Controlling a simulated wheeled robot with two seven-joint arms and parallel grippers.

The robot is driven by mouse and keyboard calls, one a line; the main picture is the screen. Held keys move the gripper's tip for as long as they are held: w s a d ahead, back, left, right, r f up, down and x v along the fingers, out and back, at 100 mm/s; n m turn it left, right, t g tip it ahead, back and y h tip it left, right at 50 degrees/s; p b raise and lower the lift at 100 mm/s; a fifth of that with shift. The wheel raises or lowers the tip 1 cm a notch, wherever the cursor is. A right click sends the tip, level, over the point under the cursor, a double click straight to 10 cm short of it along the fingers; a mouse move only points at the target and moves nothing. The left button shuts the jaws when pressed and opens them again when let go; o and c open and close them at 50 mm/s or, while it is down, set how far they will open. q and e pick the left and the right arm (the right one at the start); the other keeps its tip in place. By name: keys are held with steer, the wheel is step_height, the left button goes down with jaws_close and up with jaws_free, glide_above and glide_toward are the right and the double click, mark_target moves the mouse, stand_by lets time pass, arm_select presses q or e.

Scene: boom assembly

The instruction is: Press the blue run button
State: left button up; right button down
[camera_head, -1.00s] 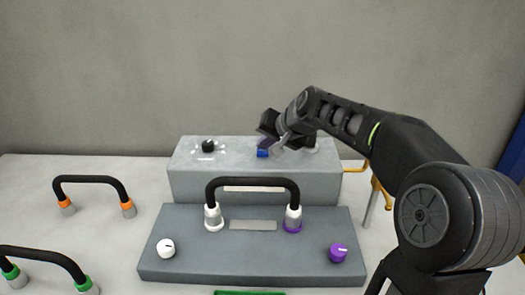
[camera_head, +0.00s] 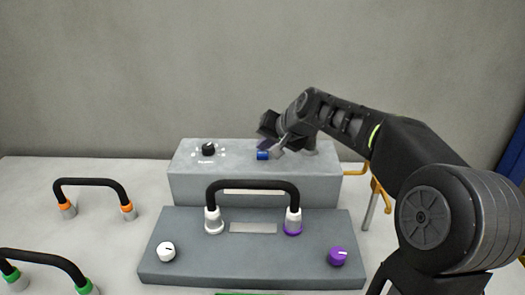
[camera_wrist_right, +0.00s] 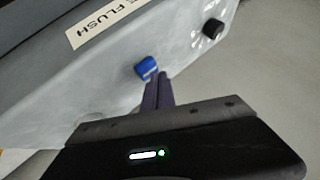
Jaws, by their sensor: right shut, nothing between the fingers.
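The blue run button (camera_head: 262,155) stands on the top face of the grey rear box (camera_head: 255,172), near its middle. It also shows in the right wrist view (camera_wrist_right: 146,68). My right gripper (camera_head: 270,142) is shut and empty, with its fingers right at the button. In the right wrist view its closed fingertips (camera_wrist_right: 157,80) are just beside the button's lower right edge; I cannot tell whether they touch it. My left gripper is not in view.
A black knob (camera_head: 208,149) is on the same box, to the left. In front, a grey panel (camera_head: 190,225) carries a black handle (camera_head: 252,184), a white knob (camera_head: 166,251) and a purple knob (camera_head: 337,256). Other handles (camera_head: 92,181) stand on the left of the table.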

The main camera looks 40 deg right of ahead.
mark_target(264, 155)
steer(key=shift+r, duration=0.45)
step_height(264, 155, up, 5)
steer(key=p, duration=0.4)
stand_by(1.0)
